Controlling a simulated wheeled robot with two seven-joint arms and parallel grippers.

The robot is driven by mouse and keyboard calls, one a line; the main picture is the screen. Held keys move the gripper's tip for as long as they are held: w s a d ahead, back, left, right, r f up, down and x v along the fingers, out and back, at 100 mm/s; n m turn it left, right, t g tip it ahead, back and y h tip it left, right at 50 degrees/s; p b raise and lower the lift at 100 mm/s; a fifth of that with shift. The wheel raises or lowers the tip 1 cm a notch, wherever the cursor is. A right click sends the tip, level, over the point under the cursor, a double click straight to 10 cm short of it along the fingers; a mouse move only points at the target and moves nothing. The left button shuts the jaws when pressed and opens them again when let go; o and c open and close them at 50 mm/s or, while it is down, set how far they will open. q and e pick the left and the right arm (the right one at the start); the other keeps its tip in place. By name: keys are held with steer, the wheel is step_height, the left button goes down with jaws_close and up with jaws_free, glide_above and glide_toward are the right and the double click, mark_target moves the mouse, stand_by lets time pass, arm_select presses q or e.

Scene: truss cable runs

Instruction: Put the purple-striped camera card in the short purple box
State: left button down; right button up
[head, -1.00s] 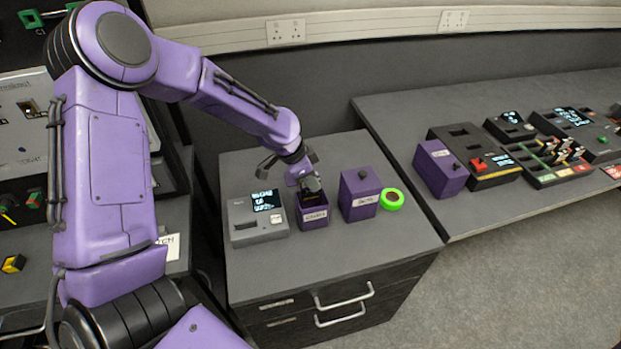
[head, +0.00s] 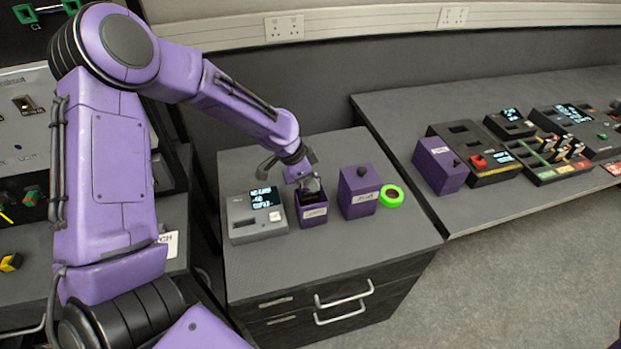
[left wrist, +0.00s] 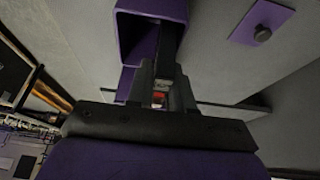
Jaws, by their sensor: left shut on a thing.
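The short purple box (head: 312,215) stands open-topped with a white label on the near grey bench, between a grey reader and a taller purple box. My left gripper (head: 311,190) points down at its opening, with the fingertips at or just inside the rim. In the left wrist view the fingers (left wrist: 160,92) are closed around a small piece with reddish and pale patches (left wrist: 159,98), beside the box's purple wall (left wrist: 135,38). It is mostly hidden by the fingers, and I cannot make out purple stripes. My right gripper is out of view.
The grey reader (head: 257,216) with a lit screen stands close on the left. The taller knobbed purple box (head: 359,192) and a green tape roll (head: 391,196) stand on the right. Another purple box (head: 440,165) and several devices crowd the right bench. The near bench front is clear.

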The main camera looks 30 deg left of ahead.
arm_select(q)
steer(key=shift+f, duration=0.45)
steer(key=c, duration=0.9)
jaws_free()
steer(key=shift+c, duration=1.3)
steer(key=shift+r, duration=0.15)
step_height(320, 180, up, 8)
steer(key=p, duration=0.8)
